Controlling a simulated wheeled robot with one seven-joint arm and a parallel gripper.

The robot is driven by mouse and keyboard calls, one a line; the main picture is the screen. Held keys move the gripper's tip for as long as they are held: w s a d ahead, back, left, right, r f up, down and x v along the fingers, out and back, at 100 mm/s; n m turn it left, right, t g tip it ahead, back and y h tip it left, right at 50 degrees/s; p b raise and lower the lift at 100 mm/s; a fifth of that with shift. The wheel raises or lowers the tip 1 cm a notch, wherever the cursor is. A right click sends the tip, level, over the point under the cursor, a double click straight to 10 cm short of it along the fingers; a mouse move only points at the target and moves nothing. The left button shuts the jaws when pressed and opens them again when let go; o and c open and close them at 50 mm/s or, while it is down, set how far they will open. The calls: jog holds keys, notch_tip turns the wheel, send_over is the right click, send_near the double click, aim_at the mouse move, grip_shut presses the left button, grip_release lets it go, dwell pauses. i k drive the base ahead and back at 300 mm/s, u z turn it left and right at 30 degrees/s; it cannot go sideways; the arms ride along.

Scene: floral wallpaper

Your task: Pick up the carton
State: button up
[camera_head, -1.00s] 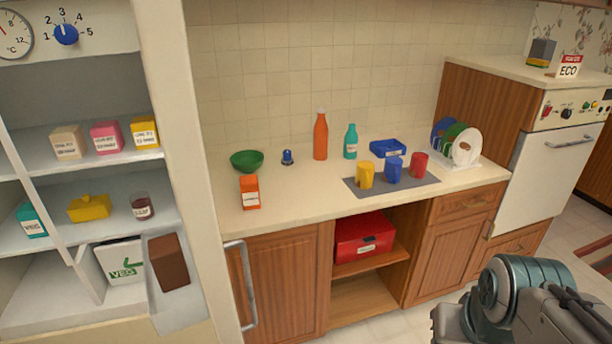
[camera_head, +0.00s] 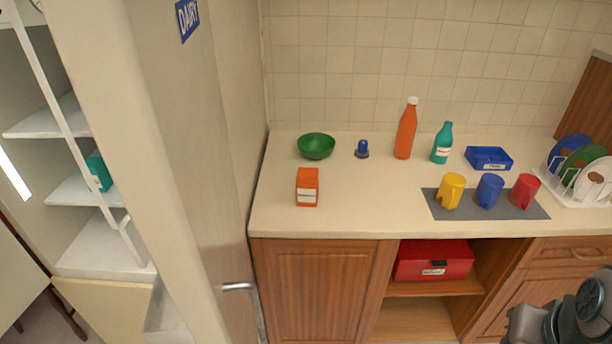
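An orange-red carton (camera_head: 307,187) with a white label stands upright on the cream counter (camera_head: 360,218), near its left end. It is in front of a green bowl (camera_head: 316,146), with a gap between them. Nothing touches the carton. Part of my arm shows at the bottom right corner, far from the carton. My gripper's fingers are not in view.
A blue-topped object (camera_head: 362,149), an orange bottle (camera_head: 406,128) and a teal bottle (camera_head: 442,143) stand behind. Mugs on a grey mat (camera_head: 445,211), a blue tray (camera_head: 488,158) and a dish rack are right. A tall panel marked DAIRY (camera_head: 188,18) borders the counter's left.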

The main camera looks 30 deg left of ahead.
aim_at(307, 178)
jog(key=u, duration=0.65)
jog(key=i, duration=0.65)
jog(key=u, duration=0.95)
jog(key=i, duration=0.55)
jog(key=z, duration=0.05)
